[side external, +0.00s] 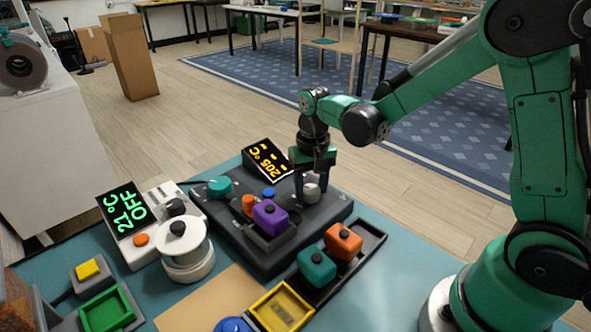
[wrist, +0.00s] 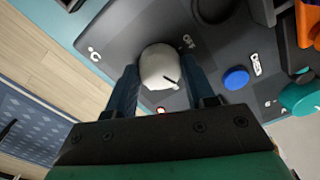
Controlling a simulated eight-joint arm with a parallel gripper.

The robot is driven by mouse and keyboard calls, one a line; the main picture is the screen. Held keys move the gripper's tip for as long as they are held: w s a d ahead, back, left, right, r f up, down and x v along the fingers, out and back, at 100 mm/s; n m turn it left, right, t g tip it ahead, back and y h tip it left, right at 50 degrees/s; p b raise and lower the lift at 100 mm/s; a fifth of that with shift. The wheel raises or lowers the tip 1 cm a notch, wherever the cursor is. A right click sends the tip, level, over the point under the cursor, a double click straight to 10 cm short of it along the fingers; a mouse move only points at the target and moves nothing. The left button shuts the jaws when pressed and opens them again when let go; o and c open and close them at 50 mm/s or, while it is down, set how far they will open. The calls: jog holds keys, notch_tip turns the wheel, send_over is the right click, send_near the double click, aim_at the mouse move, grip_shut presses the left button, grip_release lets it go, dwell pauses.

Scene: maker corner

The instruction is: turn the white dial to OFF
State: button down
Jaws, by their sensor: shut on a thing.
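The white dial (side external: 312,192) sits on the dark console (side external: 333,212), near its back right corner. In the wrist view the dial (wrist: 158,66) is between my two fingers. A short dark mark on it points to the lower right of that picture. A small label (wrist: 188,41), which seems to read OFF, is at its upper right, and a °C label (wrist: 93,53) is at its left. My gripper (side external: 311,187) points down and is shut on the dial.
The console's display (side external: 266,160) shows 205 °C. A teal knob (side external: 219,186), a blue button (side external: 268,193) and a purple block (side external: 270,217) are close by. Teal and orange blocks (side external: 343,241) stand in a black tray.

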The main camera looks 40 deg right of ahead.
aim_at(311, 189)
jog(key=n, duration=1.4)
jog(key=shift+n, duration=0.3)
dwell(0.4)
jog(key=shift+c, duration=1.5)
grip_release()
jog(key=shift+r, duration=2.85)
